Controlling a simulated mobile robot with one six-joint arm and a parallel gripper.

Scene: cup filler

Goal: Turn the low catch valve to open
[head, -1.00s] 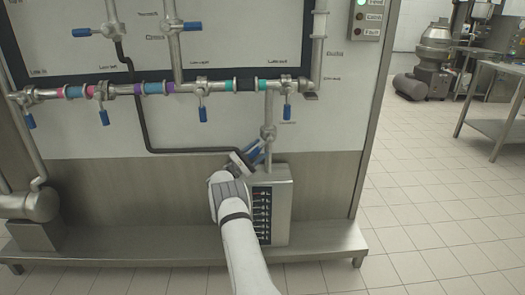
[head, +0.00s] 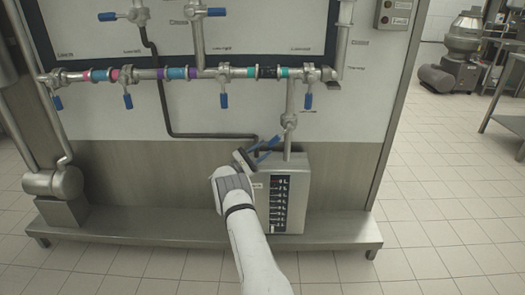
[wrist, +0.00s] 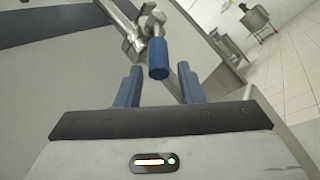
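The lowest valve (head: 288,121) sits on a short vertical pipe just above the steel box. In the wrist view its metal body (wrist: 135,40) is at the top, and its blue handle (wrist: 158,58) points down toward me. My gripper (head: 264,148) is beside and below this valve in the head view. In the wrist view my gripper (wrist: 158,84) is open, with one blue finger on each side of the handle's line. The handle's end appears just beyond the fingertips, and I see no contact. In the head view the fingers overlap the handle, so its angle is unclear there.
The steel box (head: 294,195) with a scale strip stands under the valve on a steel ledge (head: 330,230). A row of blue-handled valves (head: 223,85) runs along the horizontal pipe above. A black hose (head: 200,135) passes left of my gripper. Tiled floor (head: 440,180) is open at right.

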